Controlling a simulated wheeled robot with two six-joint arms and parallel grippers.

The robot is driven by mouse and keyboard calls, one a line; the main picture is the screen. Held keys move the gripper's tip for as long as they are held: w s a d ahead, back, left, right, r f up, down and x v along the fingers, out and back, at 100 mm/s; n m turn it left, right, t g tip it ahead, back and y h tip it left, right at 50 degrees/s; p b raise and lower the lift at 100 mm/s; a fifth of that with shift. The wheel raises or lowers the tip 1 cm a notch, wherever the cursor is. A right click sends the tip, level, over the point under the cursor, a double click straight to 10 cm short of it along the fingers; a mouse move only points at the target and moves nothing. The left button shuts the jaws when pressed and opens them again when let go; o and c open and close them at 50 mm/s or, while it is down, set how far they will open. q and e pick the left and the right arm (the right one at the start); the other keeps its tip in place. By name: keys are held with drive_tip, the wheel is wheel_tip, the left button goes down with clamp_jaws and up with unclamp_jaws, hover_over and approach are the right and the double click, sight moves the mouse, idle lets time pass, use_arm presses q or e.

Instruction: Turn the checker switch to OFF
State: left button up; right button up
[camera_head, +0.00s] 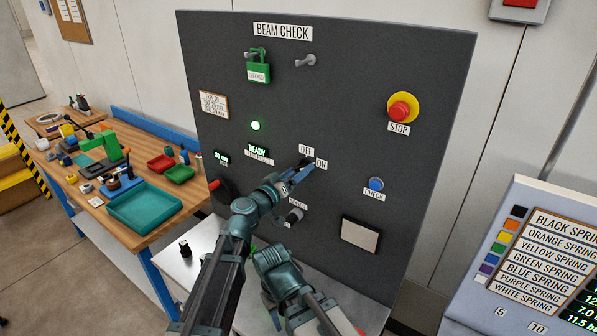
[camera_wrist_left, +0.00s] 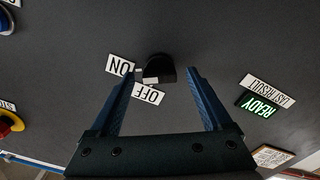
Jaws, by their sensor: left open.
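The checker switch is a black knob on the dark panel, between the white OFF label (camera_head: 306,150) and ON label (camera_head: 321,163). In the head view my left gripper (camera_head: 306,168) largely covers the knob. In the left wrist view the knob (camera_wrist_left: 160,68) shows between the fingertips of my open left gripper (camera_wrist_left: 160,74), with a gap on both sides. The OFF label (camera_wrist_left: 149,94) and ON label (camera_wrist_left: 120,65) appear upside down there. I cannot tell which label the knob points to. My other arm is low in the head view, and its fingers do not show.
A wooden workbench (camera_head: 190,206) with trays stands at left.

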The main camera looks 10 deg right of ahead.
use_arm(q)
drive_tip(key=shift+w+d, duration=0.25)
clamp_jaws()
idle(0.4)
drive_tip(key=n, duration=0.5)
drive_tip(key=shift+n, duration=0.4)
drive_tip(key=n, duration=0.5)
drive_tip(key=shift+n, duration=0.7)
